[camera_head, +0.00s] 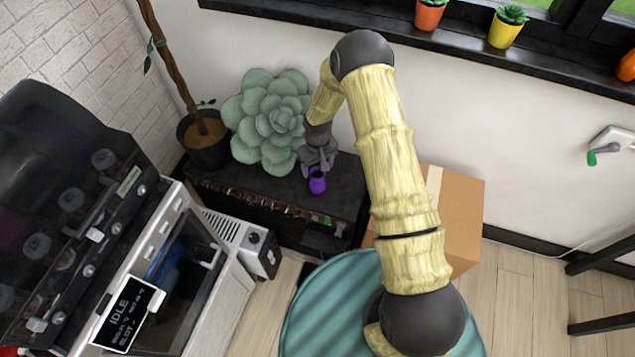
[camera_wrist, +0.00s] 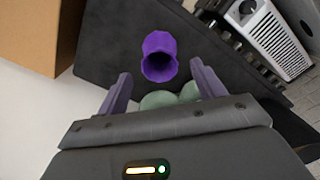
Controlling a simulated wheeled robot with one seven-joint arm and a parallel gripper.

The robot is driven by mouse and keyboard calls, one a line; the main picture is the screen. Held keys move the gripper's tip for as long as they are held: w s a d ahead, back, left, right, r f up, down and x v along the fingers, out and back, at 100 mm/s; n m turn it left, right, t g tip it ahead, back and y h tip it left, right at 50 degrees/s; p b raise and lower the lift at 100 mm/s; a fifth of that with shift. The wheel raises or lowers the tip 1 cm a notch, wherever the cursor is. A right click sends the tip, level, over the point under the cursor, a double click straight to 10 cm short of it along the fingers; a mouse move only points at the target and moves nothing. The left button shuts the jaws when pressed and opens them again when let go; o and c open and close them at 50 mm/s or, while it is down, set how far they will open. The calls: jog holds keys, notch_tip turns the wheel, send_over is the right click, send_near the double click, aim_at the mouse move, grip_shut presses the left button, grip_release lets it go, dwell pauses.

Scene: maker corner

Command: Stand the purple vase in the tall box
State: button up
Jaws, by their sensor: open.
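The small purple vase (camera_head: 317,185) stands on the dark low cabinet, near its front edge. In the wrist view the vase (camera_wrist: 159,47) shows its open mouth towards me, ahead of the fingertips. My gripper (camera_head: 316,164) is over the cabinet, right at the vase in the head view. In the wrist view my gripper (camera_wrist: 163,80) is open, with one finger on each side of the vase's line and nothing held. The tall box (camera_head: 461,207) is brown cardboard, right of the cabinet, partly hidden by my arm. It also shows in the wrist view (camera_wrist: 32,32); its inside is not visible.
The dark cabinet (camera_head: 345,190) also carries a large pale green succulent (camera_head: 268,118) close to my gripper. A potted trunk (camera_head: 205,145) stands at its left. A white machine (camera_head: 240,240) is in front left. A green round surface (camera_head: 325,300) lies below my arm.

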aim_at(318, 174)
jog(key=shift+w+f+p, duration=0.2)
jog(key=shift+f+p, duration=0.35)
jog(key=shift+f, duration=2.05)
jog(key=c, duration=1.4)
jog(key=shift+r+b, duration=0.6)
jog(key=shift+r, duration=4.45)
jog(key=shift+c, duration=0.2)
